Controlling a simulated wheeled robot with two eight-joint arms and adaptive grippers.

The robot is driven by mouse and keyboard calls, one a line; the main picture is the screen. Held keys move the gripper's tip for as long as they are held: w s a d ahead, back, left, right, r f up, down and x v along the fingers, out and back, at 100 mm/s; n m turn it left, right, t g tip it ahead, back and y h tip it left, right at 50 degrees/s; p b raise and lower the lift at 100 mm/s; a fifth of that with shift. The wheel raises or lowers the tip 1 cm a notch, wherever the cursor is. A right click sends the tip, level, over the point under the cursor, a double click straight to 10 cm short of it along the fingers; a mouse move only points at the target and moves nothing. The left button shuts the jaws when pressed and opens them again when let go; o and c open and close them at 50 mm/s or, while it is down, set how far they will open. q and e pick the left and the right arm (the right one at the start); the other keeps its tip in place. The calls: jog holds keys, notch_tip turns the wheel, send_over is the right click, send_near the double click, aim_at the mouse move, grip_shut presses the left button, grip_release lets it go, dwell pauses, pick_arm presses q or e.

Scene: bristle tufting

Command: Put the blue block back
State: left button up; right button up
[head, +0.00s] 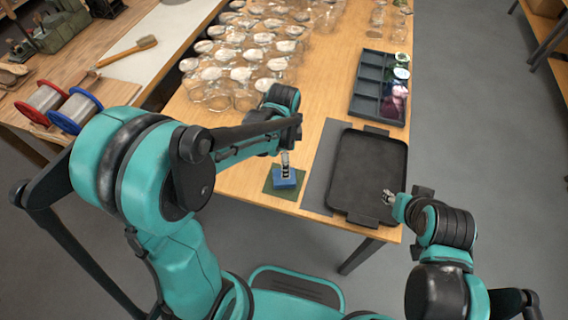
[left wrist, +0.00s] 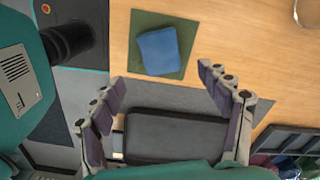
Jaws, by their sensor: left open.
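The blue block (head: 282,182) lies on a small green mat (head: 285,195) near the front edge of the wooden table. In the left wrist view, the block (left wrist: 158,50) sits slightly turned, inside the edges of the mat (left wrist: 188,38). My left gripper (head: 285,161) points down over the block in the head view. In the left wrist view, its fingers (left wrist: 162,76) are spread wide, with nothing between them; the block lies just beyond the fingertips. My right gripper (head: 389,196) is by the right side of the dark tray, away from the block; its jaws are too small to read.
The black tray (head: 368,165) rests on a grey mat (head: 318,170) right of the block. A compartment organizer (head: 369,92) with coloured items stands behind it. Many clear glass vessels (head: 240,70) fill the back left.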

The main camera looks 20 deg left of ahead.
pick_arm(q)
jog(key=s+a+r+n+t, duration=0.4)
jog(key=s+r+n+t, duration=0.3)
jog(key=s+r+n, duration=0.3)
jog(key=r+n, duration=0.1)
jog(key=n, duration=0.2)
jog(key=shift+a+n, duration=0.3)
jog(key=shift+n, duration=0.1)
